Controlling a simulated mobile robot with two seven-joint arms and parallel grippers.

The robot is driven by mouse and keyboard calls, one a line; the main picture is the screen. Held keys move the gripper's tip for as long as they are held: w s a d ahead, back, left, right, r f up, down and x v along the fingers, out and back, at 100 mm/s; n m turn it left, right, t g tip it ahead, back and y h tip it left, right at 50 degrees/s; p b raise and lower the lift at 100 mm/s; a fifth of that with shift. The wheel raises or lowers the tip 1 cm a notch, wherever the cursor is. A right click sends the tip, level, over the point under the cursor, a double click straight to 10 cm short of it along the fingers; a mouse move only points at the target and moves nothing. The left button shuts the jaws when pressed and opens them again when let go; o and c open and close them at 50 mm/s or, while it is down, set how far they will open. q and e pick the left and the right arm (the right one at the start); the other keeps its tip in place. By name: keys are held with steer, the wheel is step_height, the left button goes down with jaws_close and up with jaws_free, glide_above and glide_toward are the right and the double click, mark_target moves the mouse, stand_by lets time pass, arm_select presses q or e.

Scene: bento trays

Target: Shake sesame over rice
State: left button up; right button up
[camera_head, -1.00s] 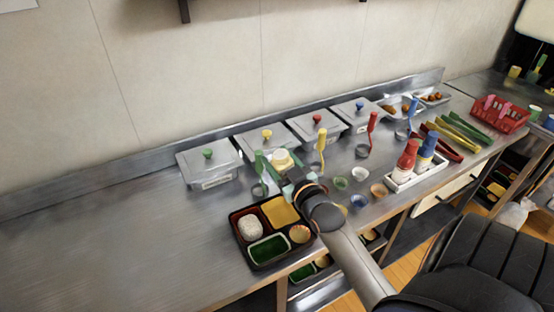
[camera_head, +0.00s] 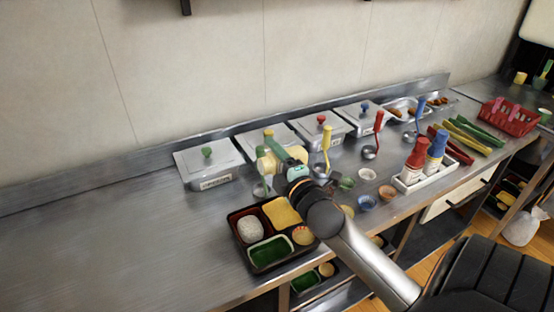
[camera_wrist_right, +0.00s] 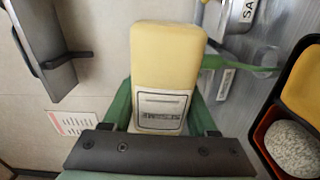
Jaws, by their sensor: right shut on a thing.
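My right gripper (camera_head: 283,160) is shut on a cream-coloured sesame shaker (camera_head: 268,163) and holds it above the counter, behind the bento tray. The right wrist view shows the labelled shaker (camera_wrist_right: 163,75) between the green fingers; the label is too small to read surely. The black and red bento tray (camera_head: 262,268) sits at the counter's front edge. The white rice mound (camera_head: 250,229) lies in its left compartment. The speckled rice also shows in the right wrist view (camera_wrist_right: 292,148), to the right of the shaker. My left gripper is not in view.
Lidded steel containers (camera_head: 209,165) line the back of the counter. Several upright ladles, such as the yellow-handled one (camera_head: 326,140), and small bowls (camera_head: 367,203) stand to the right. A white bottle caddy (camera_head: 425,178) is farther right. The counter's left side is clear.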

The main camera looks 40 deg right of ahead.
steer(key=w+a+f+n, duration=0.1)
steer(key=a+f+n, duration=0.3)
steer(key=n, duration=0.8)
steer(key=shift+w+a+f+n, duration=0.15)
steer(key=shift+a+f+n, duration=0.25)
steer(key=shift+a, duration=0.35)
